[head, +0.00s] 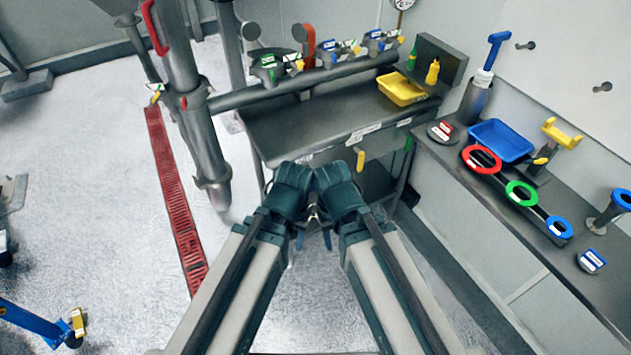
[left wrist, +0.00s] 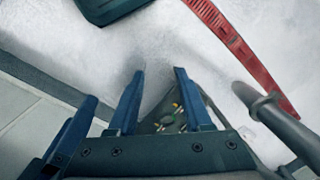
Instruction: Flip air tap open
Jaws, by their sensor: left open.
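I cannot tell for sure which fitting is the air tap. A small yellow-handled tap (head: 156,94) sits on the left side of the tall grey pipe in the head view. A yellow handle (head: 360,158) also hangs at the metal bench's front edge. My left gripper (left wrist: 158,72) is open and empty in the left wrist view, its two dark blue fingers apart. In the head view my left gripper (head: 299,240) hangs low, in front of the bench and away from both fittings. My right gripper (head: 327,239) hangs close beside it, and its jaws are mostly hidden.
The metal bench (head: 290,131) carries several coloured clamp fittings along a pipe and a yellow tray (head: 401,89). The right counter (head: 484,185) holds a blue tray (head: 499,141) and coloured rings. A red floor grate (head: 175,200) runs along the left. The floor there is mostly clear.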

